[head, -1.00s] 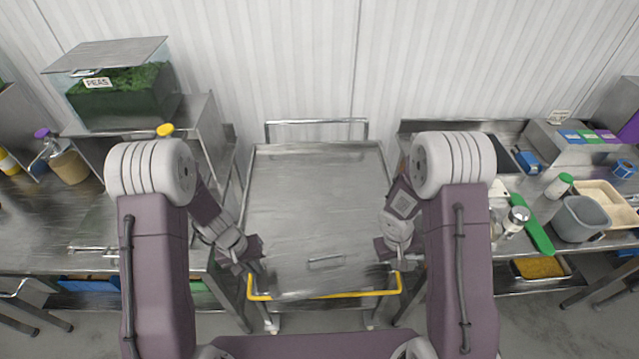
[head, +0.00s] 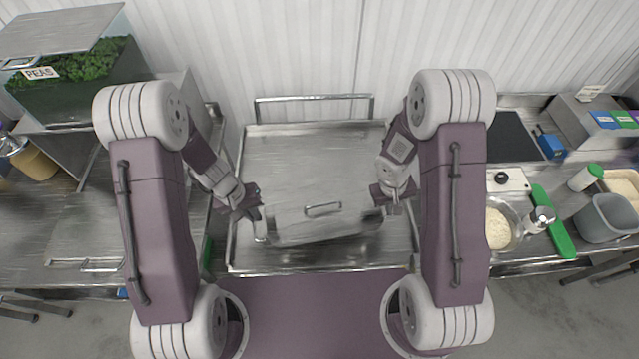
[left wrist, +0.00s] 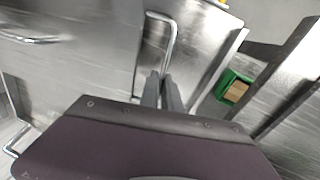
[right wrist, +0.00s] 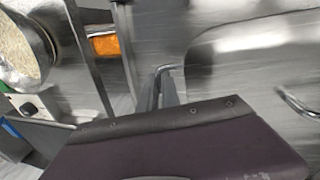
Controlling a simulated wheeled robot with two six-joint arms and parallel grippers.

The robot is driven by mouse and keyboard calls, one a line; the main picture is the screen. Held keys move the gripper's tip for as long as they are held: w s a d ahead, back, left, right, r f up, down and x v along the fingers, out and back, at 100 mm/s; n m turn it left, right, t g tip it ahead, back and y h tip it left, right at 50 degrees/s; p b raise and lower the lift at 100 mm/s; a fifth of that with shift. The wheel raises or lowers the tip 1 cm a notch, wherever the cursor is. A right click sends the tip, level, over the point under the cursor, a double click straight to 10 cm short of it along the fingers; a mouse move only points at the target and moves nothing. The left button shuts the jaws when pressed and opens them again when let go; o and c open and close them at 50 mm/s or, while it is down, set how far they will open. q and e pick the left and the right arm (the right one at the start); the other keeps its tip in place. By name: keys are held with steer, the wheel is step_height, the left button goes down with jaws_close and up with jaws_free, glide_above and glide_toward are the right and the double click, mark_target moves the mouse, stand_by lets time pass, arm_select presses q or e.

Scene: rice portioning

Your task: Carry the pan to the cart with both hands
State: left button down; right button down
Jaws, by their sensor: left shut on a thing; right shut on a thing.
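The steel pan (head: 330,230) has a flat lid with a bar handle (head: 323,209). It hangs between my two grippers over the front part of the steel cart (head: 300,158), slightly tilted in the head view. My left gripper (head: 258,214) is shut on the handle at the pan's left end; its closed fingers show in the left wrist view (left wrist: 162,88). My right gripper (head: 394,206) is shut on the right end handle; its fingers show in the right wrist view (right wrist: 165,88). Whether the pan's underside touches the cart top is hidden.
A left counter (head: 90,225) carries the glass box of peas (head: 85,80). The cart's back half is bare, with a rail (head: 315,97) behind.

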arm_select(q)
steer(key=shift+w, duration=0.1)
arm_select(e)
steer(key=shift+w+f, duration=0.1)
